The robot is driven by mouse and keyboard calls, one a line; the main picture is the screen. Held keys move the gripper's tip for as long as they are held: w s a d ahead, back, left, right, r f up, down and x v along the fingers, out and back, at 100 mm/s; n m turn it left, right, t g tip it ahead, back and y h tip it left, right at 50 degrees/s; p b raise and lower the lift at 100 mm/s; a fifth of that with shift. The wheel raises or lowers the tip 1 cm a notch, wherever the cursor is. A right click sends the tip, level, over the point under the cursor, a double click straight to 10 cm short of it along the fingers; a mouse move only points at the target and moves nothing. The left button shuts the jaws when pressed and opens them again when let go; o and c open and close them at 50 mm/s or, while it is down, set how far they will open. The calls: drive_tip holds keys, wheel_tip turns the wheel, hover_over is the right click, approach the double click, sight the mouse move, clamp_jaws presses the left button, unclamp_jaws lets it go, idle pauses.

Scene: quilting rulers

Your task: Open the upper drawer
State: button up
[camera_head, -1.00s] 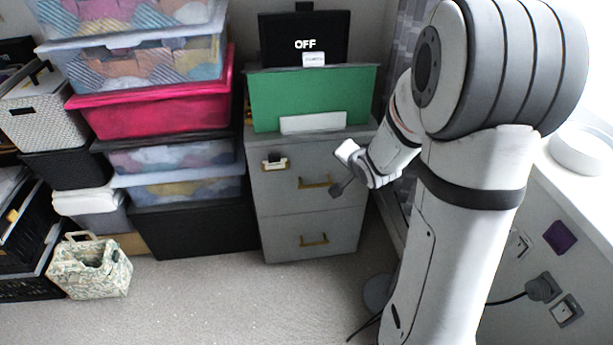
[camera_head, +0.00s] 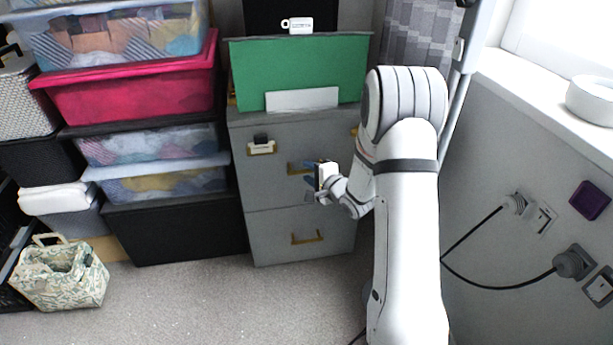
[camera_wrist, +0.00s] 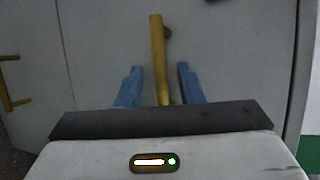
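The grey filing cabinet (camera_head: 270,225) has two drawers, both shut. The upper drawer (camera_head: 258,180) has a brass handle (camera_head: 297,168), partly hidden by my gripper (camera_head: 311,188) in the head view. In the wrist view, the upper handle (camera_wrist: 158,60) stands upright in the picture, between the two blue fingers of my gripper (camera_wrist: 160,86). The gripper is open, with a gap between each finger and the handle. The lower drawer's handle (camera_head: 307,238) also shows at the left edge of the wrist view (camera_wrist: 8,85).
A green box (camera_head: 300,65) stands on the cabinet, with a white mug (camera_head: 298,25) on it. Stacked bins, including a pink one (camera_head: 135,95), and a black box (camera_head: 175,230) stand to the left. A patterned bag (camera_head: 60,275) is on the carpet. The floor before the cabinet is clear.

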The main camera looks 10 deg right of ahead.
drive_tip(key=shift+w+a+f, duration=0.2)
drive_tip(key=shift+w+a, duration=0.1)
drive_tip(key=shift+w, duration=0.35)
clamp_jaws()
